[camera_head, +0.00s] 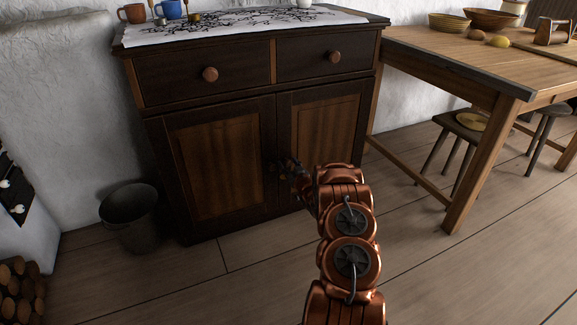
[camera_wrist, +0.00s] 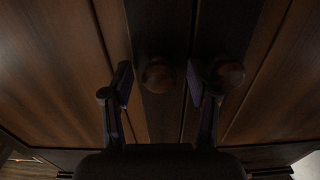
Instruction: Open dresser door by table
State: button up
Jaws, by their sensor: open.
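The dark wood dresser (camera_head: 190,225) has two doors under two drawers. The right door (camera_head: 322,130) is the one nearer the table, and the left door (camera_head: 212,165) is beside it; both look shut. My gripper (camera_head: 284,169) is at the seam between the doors and hides the door knobs there. In the wrist view my open gripper (camera_wrist: 159,82) has one round knob (camera_wrist: 159,76) in the gap between its fingers. A second knob (camera_wrist: 229,73) is just outside the right finger. Contact with either knob cannot be told.
The wooden table (camera_head: 470,65) stands to the right, with stools (camera_head: 463,126) under it. A dark bucket (camera_head: 130,217) stands on the floor left of the dresser. Mugs (camera_head: 132,13) stand on the dresser top. The floor in front is clear around my arm.

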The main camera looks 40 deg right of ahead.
grip_shut()
dwell(0.5)
